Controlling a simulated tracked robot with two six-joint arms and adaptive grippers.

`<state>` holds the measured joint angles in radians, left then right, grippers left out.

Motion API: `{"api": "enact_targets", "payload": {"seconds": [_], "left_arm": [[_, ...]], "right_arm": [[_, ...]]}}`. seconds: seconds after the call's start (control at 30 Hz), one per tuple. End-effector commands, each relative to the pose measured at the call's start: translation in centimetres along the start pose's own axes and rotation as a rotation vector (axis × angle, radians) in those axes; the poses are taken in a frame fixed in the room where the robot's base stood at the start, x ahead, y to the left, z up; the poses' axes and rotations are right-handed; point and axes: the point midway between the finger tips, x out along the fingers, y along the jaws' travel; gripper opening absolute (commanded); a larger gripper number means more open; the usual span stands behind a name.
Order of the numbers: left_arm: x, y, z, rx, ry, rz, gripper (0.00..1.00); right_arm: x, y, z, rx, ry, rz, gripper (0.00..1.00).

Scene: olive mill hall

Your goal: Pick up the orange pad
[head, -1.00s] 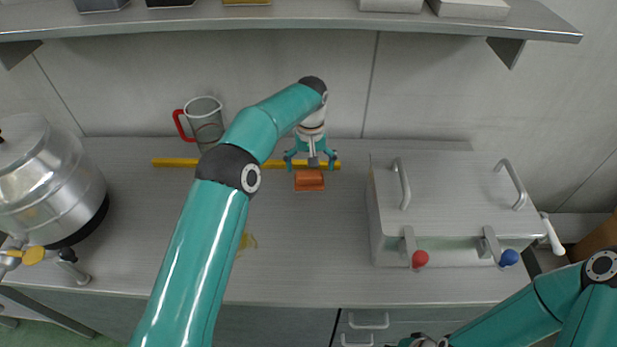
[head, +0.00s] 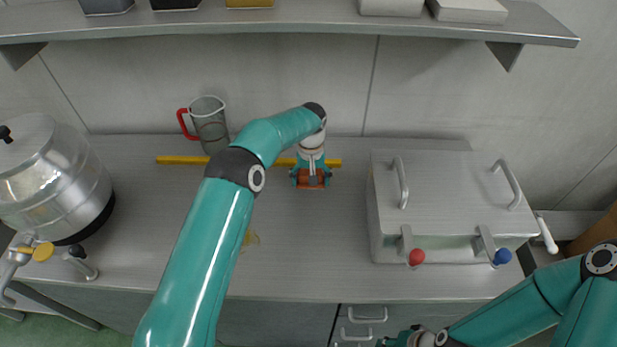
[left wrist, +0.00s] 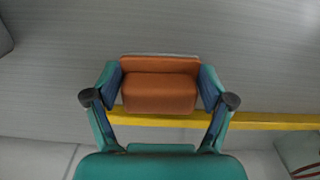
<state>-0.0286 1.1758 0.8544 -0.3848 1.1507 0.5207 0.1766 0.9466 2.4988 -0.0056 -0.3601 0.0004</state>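The orange pad (head: 312,183) is a small block with a wider flat base, at the back of the worktop, just in front of the yellow bar. My left gripper (head: 311,181) is over it from above, with one finger on each side. In the left wrist view the orange pad (left wrist: 160,90) fills the space between the fingers (left wrist: 161,85), and both finger pads appear to touch its sides. I cannot tell any lift off the worktop. My right gripper (head: 405,340) is only partly in view at the bottom edge, and its fingers cannot be made out.
The yellow bar (head: 180,159) lies along the back, close behind the pad. A jug with a red handle (head: 208,122) and a metal vessel (head: 55,180) stand left. A lidded metal box (head: 445,185) stands right. A shelf (head: 300,22) overhangs the back. The front middle worktop is mostly clear.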

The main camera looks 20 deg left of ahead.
Motion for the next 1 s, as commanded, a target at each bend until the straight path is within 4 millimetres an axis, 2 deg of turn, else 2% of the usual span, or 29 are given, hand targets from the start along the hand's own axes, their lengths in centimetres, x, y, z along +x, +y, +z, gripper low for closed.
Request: {"api": "enact_targets", "payload": {"seconds": [0.03, 0.2, 0.43, 0.57, 1.0], "left_arm": [[0.0, 0.0, 0.0, 0.0, 0.0, 0.0, 0.67], [0.0, 0.0, 0.0, 0.0, -0.001, 0.0, 0.39], [0.0, -0.1, 0.1, -0.001, -0.002, -0.001, 0.39], [-0.7, 0.0, 0.0, -0.001, 0.0, 0.0, 0.39], [-8.4, -0.1, -0.1, -0.002, 0.003, 0.002, 0.39]], "right_arm": [[0.0, 0.0, 0.0, 0.0, 0.0, 0.0, 0.31], [0.0, 0.0, 0.0, 0.0, 0.0, 0.0, 0.31], [0.1, 0.0, 0.0, 0.0, 0.0, 0.0, 0.31], [0.4, 0.2, 0.0, 0.0, 0.0, 0.0, 0.31], [2.1, 0.8, 0.0, 0.0, 0.0, 0.0, 0.31]]}}
